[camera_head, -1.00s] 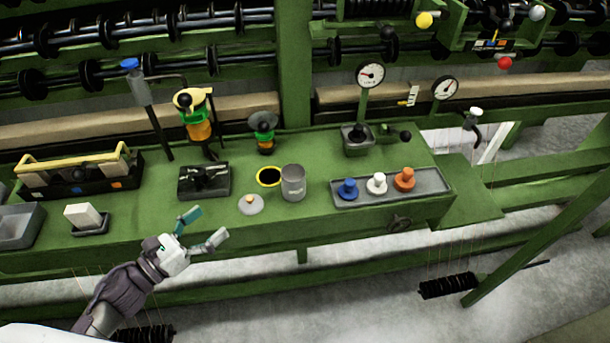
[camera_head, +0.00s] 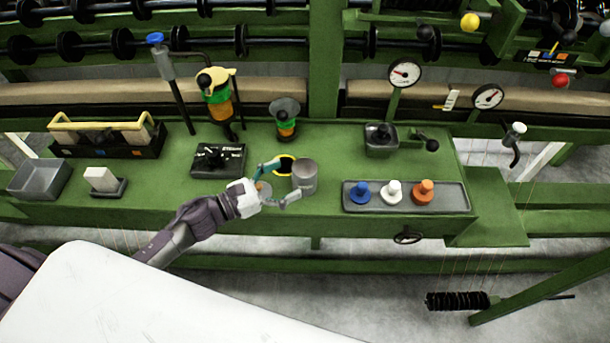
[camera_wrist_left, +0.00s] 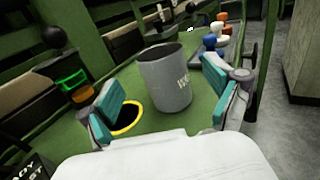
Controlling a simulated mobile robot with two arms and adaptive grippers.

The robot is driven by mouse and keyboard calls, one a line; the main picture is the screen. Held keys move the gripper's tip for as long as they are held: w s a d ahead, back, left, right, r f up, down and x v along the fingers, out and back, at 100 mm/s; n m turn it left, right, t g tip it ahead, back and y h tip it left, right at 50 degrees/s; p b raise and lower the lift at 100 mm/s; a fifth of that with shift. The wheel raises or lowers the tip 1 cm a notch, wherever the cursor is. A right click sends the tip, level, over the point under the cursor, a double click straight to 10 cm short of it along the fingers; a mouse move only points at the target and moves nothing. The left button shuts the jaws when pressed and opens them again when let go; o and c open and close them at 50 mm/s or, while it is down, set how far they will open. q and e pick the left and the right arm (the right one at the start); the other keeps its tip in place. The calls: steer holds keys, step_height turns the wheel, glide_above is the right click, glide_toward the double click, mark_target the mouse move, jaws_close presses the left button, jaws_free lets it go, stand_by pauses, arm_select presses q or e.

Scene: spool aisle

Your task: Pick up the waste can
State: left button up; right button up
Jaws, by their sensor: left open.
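The waste can (camera_head: 305,176) is a small grey cylinder, open at the top, standing upright on the green bench. It also shows in the left wrist view (camera_wrist_left: 165,82), with part of a printed label on its side. My left gripper (camera_head: 279,182) is open just left of the can in the head view. In the left wrist view its teal-padded fingers (camera_wrist_left: 166,108) are spread wide, with the can ahead and between their lines. I cannot tell whether a finger touches it. My right gripper is not in view.
A yellow-ringed hole (camera_head: 286,165) lies just left of the can. A black box (camera_head: 218,160) stands further left. A tray (camera_head: 405,205) with blue, white and orange knobs is to the right. A funnel piece (camera_head: 285,118) stands behind.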

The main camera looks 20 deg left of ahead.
mark_target(293, 176)
arm_select(q)
steer(key=x, duration=0.1)
steer(key=p+x, duration=0.1)
steer(key=x, duration=0.2)
steer(key=shift+w+d+r+p, duration=0.15)
steer(key=shift+d+r+p, duration=0.1)
steer(key=shift+p, duration=0.15)
steer(key=shift+w+d+f, duration=0.1)
steer(key=shift+w+d, duration=0.1)
steer(key=shift+d, duration=0.05)
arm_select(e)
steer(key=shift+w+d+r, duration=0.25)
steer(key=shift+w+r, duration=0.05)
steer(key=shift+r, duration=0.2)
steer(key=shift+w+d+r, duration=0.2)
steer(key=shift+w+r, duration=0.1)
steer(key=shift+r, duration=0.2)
arm_select(q)
steer(key=shift+c, duration=0.2)
steer(key=c, duration=1.4)
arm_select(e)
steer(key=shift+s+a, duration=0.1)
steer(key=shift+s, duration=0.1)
